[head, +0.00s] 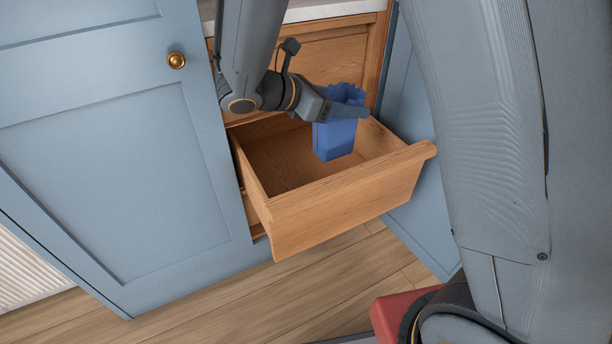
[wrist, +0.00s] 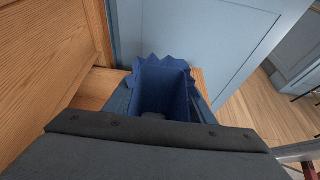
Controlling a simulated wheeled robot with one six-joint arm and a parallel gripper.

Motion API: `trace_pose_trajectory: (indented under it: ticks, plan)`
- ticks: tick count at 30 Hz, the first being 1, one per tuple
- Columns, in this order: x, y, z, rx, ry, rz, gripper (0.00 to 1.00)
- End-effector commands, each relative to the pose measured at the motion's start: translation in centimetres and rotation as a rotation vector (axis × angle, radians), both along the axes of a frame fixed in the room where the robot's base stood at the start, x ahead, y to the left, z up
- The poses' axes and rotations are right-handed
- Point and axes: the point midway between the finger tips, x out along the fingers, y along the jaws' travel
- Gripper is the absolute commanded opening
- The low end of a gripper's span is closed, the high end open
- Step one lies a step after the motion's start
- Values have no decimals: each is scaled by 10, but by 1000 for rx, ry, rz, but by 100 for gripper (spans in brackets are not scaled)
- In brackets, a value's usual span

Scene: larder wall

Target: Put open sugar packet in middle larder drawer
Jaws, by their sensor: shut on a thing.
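The open sugar packet (head: 336,138) is blue with a jagged open top. It also shows in the wrist view (wrist: 163,84), where I look down into its open mouth. My gripper (head: 350,111) is shut on the packet near its top. The packet is upright, over the right part of the open wooden drawer (head: 345,207). I cannot tell whether its base touches the drawer floor. The drawer is pulled out, and the part of its floor that shows is bare. In the wrist view, my gripper's dark body (wrist: 155,130) hides the packet's near side.
A blue cupboard door (head: 105,160) with a brass knob (head: 176,60) is left of the drawer. A blue panel (head: 402,190) stands close on the right. Another wooden drawer front (head: 330,60) is above and behind. Wooden floor (head: 250,300) lies below.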

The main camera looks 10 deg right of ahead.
Motion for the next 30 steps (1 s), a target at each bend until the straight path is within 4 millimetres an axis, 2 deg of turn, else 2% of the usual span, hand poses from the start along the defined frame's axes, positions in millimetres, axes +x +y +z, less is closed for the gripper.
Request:
trace_pose_trajectory:
  ticks: [1, 6, 16, 24, 30]
  plan:
    - [3, -1, -22, -1, 1, -1, 0]
    - [6, -3, -55, -1, 0, -4, 0]
    - [6, -3, -82, -1, 1, -5, 0]
    - [6, -3, -128, -1, 3, -4, 0]
    - [6, -2, -145, -1, 1, -3, 0]
